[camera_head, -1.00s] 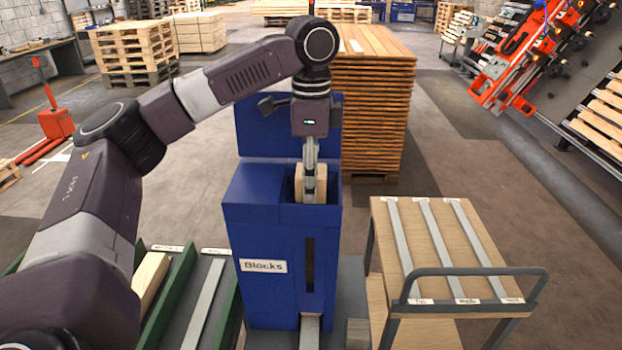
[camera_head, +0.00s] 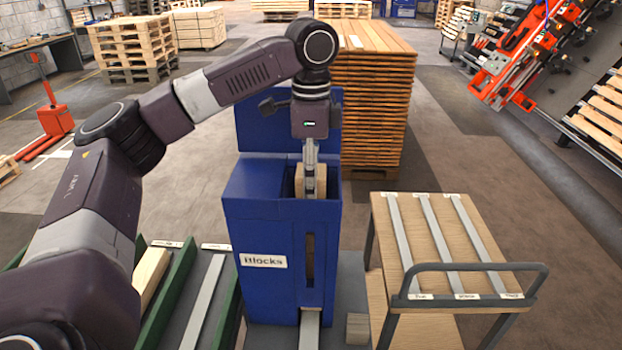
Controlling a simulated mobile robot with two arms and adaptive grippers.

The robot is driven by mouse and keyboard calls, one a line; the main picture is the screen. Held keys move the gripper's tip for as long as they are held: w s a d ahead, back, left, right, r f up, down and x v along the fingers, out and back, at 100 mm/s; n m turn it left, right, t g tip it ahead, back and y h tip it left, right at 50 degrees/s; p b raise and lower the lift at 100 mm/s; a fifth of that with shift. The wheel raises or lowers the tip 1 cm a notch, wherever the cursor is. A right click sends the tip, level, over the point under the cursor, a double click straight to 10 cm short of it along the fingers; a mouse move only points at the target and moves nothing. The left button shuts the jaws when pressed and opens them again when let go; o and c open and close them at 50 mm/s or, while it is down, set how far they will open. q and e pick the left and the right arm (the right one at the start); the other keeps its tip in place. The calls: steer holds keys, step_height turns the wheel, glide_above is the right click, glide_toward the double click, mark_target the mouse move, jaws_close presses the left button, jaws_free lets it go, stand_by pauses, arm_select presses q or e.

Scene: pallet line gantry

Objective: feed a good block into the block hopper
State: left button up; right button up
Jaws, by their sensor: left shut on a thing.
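The blue block hopper (camera_head: 260,215), labelled "Blocks", stands in the middle of the head view. My left gripper (camera_head: 310,192) points straight down into the open top of the hopper. It is shut on a pale wooden block (camera_head: 300,182), which is upright and partly inside the opening. The gripper fingers and the front wall hide the lower part of the block. A brownish wood tone shows in the narrow front slot (camera_head: 310,260). My right gripper is not in view.
A cart (camera_head: 425,235) with three grey strips on its wooden top stands to the right. A green-sided rack (camera_head: 175,290) holding a wooden piece (camera_head: 150,275) is at the left. A small block (camera_head: 357,328) lies beside the hopper. A plank stack (camera_head: 370,100) stands behind.

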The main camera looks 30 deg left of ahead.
arm_select(q)
steer(key=shift+f, duration=0.1)
steer(key=o, duration=1.3)
steer(key=shift+r, duration=6)
